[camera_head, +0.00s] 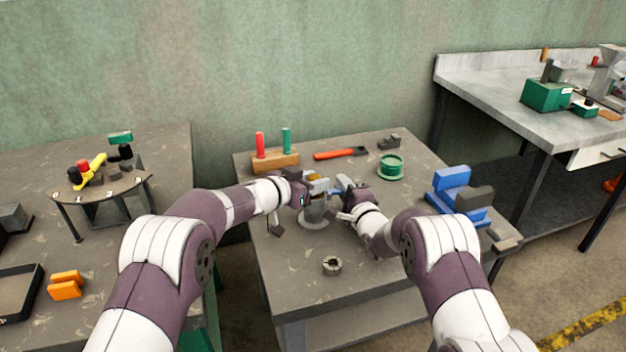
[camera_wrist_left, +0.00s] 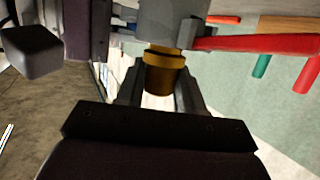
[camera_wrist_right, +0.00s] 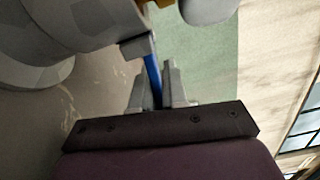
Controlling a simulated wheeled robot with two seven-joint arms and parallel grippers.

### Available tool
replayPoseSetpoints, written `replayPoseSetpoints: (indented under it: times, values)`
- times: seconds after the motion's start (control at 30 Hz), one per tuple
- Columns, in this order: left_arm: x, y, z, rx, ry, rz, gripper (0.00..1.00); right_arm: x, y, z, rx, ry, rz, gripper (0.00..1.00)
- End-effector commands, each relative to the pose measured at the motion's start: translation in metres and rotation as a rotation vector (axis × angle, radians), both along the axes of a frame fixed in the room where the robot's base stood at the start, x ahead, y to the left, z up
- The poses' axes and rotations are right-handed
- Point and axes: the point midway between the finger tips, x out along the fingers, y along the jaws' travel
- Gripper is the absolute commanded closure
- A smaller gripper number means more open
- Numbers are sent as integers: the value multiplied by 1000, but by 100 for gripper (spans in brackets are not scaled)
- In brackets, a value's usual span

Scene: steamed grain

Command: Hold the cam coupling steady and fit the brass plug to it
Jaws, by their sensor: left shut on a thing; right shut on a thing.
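The cam coupling is a grey round body (camera_head: 315,211) on a base near the table's middle; it also shows in the left wrist view (camera_wrist_left: 170,18). A red lever (camera_wrist_left: 255,43) reaches out from its side. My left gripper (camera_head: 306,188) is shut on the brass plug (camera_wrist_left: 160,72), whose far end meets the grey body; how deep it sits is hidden. My right gripper (camera_head: 346,197) is shut on a narrow blue piece (camera_wrist_right: 153,78), seemingly a coupling lever, beside the grey body (camera_wrist_right: 75,25).
A wooden block (camera_head: 275,160) with red and green pegs, a red-handled tool (camera_head: 340,153) and a green flanged part (camera_head: 391,166) stand behind. A dark ring (camera_head: 332,265) lies in front. Blue fixtures (camera_head: 455,195) stand right. The table's front is mostly clear.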

Motion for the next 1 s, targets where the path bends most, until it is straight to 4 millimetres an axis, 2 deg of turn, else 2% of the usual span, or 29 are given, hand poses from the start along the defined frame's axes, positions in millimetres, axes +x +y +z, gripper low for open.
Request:
replayPoseSetpoints:
  times: [0.57,0.6,0.67,1.0]
  values:
    - [0,0,-4,-1,-3,0,100,0,0,-1,-1,2,0,100]
    - [0,0,-4,-1,-3,0,53,0,0,-1,-1,2,0,100]
    - [0,0,-4,-1,-2,0,34,0,0,-1,-1,2,0,100]
    - [-3,3,-4,0,0,1,33,0,0,-1,-1,2,0,100]
